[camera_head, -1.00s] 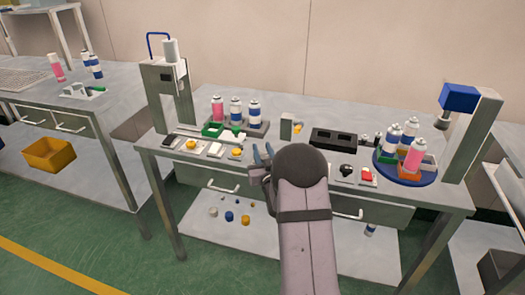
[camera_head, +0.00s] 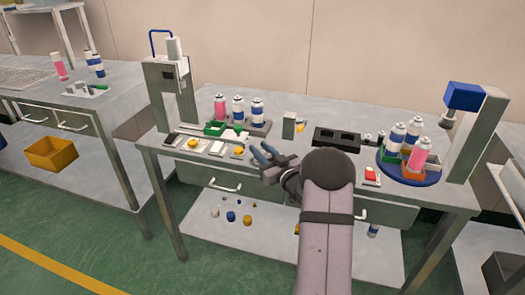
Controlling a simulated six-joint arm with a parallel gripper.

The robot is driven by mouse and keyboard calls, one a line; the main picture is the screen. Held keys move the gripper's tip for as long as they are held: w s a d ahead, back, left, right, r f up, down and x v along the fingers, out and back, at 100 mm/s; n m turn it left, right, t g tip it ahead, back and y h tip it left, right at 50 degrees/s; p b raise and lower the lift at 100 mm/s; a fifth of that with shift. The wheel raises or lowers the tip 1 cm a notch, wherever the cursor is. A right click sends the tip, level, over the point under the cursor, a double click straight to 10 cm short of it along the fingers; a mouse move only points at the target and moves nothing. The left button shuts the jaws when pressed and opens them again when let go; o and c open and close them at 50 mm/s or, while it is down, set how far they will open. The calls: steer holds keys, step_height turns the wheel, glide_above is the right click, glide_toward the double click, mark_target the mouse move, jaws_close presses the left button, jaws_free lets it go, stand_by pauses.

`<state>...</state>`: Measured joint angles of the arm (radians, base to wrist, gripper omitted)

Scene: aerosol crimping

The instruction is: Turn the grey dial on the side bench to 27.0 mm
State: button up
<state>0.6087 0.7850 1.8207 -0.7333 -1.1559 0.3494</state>
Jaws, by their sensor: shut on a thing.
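The bench at the left (camera_head: 125,86) may be the side bench. On it sits a small pale grey device (camera_head: 76,90) with a green part. I cannot make out a distinct grey dial or its scale there. My gripper is well to the right of that device and apart from it.
On the middle bench, a grey press (camera_head: 160,98) stands left, with cans (camera_head: 238,110) and button boxes (camera_head: 193,145) nearby. A blue turntable (camera_head: 390,165) with cans and a blue-headed post (camera_head: 465,96) stand right. An orange bin (camera_head: 50,152) sits below the left bench.

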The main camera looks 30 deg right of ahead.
stand_by(0.3)
steer(key=o, duration=1.1)
steer(key=shift+c, duration=0.2)
step_height(320, 180, up, 10)
steer(key=shift+p, duration=0.4)
